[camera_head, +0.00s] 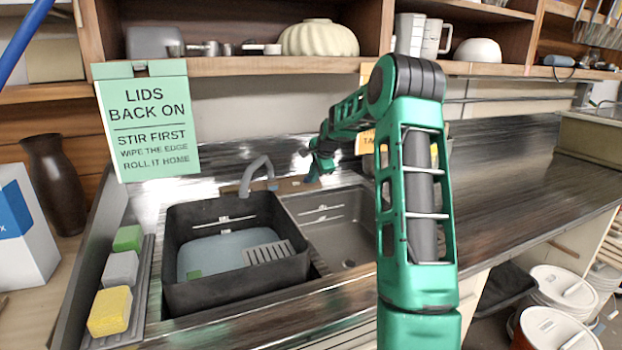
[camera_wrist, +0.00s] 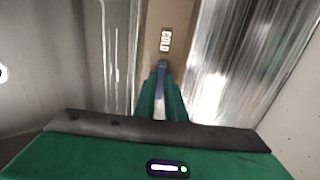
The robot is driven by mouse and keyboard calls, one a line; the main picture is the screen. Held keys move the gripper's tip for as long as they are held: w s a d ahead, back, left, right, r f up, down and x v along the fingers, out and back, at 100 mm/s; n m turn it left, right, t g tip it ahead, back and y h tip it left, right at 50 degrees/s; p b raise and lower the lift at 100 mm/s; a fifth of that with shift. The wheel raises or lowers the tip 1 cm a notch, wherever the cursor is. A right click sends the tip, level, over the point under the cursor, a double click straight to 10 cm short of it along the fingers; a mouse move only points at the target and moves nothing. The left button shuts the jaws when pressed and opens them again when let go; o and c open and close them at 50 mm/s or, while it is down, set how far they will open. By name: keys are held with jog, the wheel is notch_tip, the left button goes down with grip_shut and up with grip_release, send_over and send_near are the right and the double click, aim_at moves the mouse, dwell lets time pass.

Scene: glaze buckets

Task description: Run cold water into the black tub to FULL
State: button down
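The black tub (camera_head: 180,290) stands in the left part of the sink. Pale bluish water shows inside it, below white marks (camera_head: 224,221) on its back wall; their wording is too small to read. The grey tap spout (camera_head: 255,172) arches over the tub's back edge; I cannot make out a stream. In the wrist view a label (camera_wrist: 166,40) reads COLD, with a blue-grey lever (camera_wrist: 161,72) just below it. My gripper (camera_wrist: 160,90) has its green fingers close on both sides of this lever; it also shows behind the sink in the head view (camera_head: 314,172).
An empty steel basin (camera_head: 345,225) lies right of the tub. A ribbed tray with green, grey and yellow sponges (camera_head: 110,310) is at left. A green sign (camera_head: 148,125) hangs behind. The counter at right (camera_head: 510,200) is clear. Lidded buckets (camera_head: 560,290) stand low at right.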

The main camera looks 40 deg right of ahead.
jog(key=shift+n, duration=0.4)
jog(key=n, duration=0.3)
jog(key=shift+r+n, duration=0.1)
jog(key=shift+n, duration=2.2)
jog(key=shift+w+r, duration=0.1)
jog(key=c, duration=1.8)
grip_release()
jog(key=v, duration=1)
jog(key=shift+s+r, duration=0.2)
jog(key=shift+s, duration=0.05)
